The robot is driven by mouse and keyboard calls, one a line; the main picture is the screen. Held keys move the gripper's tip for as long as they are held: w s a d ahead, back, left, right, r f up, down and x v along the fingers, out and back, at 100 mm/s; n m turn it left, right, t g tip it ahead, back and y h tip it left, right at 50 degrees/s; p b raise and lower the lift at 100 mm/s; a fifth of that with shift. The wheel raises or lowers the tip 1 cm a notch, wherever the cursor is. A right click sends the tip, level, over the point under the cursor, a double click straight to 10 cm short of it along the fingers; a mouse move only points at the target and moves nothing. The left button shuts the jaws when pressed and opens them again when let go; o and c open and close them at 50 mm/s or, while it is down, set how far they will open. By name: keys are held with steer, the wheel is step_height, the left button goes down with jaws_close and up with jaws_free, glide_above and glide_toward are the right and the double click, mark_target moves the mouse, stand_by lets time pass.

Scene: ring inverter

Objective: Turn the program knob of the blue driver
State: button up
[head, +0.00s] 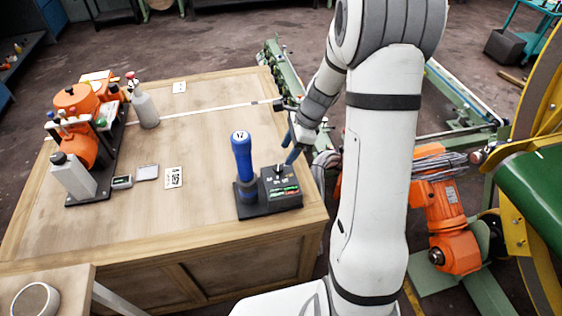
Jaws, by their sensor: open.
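The blue driver (243,160) stands upright in a black base on the wooden table, with a white tag on its top. A black control box (281,187) with green and red lit displays adjoins it on the right. A small knob (280,171) appears on top of this box, too small to read its setting. My gripper (289,154) has blue fingers and hangs just above the back right of the box. It is open, with nothing seen between the fingers. Whether a finger touches the knob cannot be told.
An orange device (76,140) with bottles is at the table's left. The table's middle is clear. A green conveyor frame (284,72) runs beyond its right edge.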

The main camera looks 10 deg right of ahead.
mark_target(279, 167)
steer(key=x, duration=0.6)
steer(key=shift+f, duration=0.1)
steer(key=shift+c, duration=0.2)
steer(key=c, duration=0.9)
